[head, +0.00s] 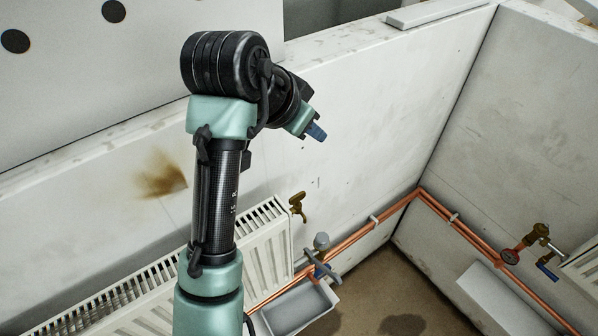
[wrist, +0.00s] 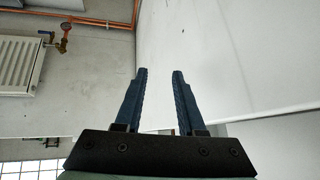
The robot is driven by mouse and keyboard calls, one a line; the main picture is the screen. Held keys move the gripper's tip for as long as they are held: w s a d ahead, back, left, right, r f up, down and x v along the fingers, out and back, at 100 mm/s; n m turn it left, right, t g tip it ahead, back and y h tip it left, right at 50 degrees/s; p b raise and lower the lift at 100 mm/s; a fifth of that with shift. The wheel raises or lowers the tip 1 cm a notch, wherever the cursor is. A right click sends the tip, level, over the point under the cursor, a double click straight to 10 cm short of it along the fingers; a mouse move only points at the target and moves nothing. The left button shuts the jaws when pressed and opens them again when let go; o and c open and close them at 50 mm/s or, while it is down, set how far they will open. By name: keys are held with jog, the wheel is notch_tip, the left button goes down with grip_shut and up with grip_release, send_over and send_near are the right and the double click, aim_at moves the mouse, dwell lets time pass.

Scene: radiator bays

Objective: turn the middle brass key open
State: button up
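A brass key (head: 297,206) sits at the upper right end of the long white radiator (head: 262,240), its handle tilted. A second brass fitting (head: 538,236) is on the right wall, beside a red-rimmed gauge (head: 510,257) and a blue lever (head: 547,271). I cannot tell which of them is the middle key. My gripper (head: 317,132) is up in front of the white wall, above the first key and well apart from it. In the wrist view my gripper (wrist: 160,74) is open, with nothing between its blue fingers. A brass valve (wrist: 66,28) shows there at upper left.
Copper pipes (head: 385,213) run low along both walls and meet at the corner. A grey tray (head: 298,307) and a grey-handled valve with a blue part (head: 321,262) are below the radiator's right end. A white box (head: 492,296) stands at right. The space before the corner is open.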

aim_at(301, 193)
jog(key=s+a+f+m+g, duration=0.2)
jog(key=s+a+f+g, duration=0.1)
jog(key=s+a+g, duration=0.15)
jog(key=shift+t, duration=0.25)
jog(key=x, duration=0.4)
jog(key=p+x, duration=0.1)
jog(key=x, duration=0.3)
jog(key=a+x, duration=0.1)
jog(key=x, duration=0.3)
jog(key=shift+w+f, duration=0.3)
jog(key=shift+f, duration=0.05)
grip_shut()
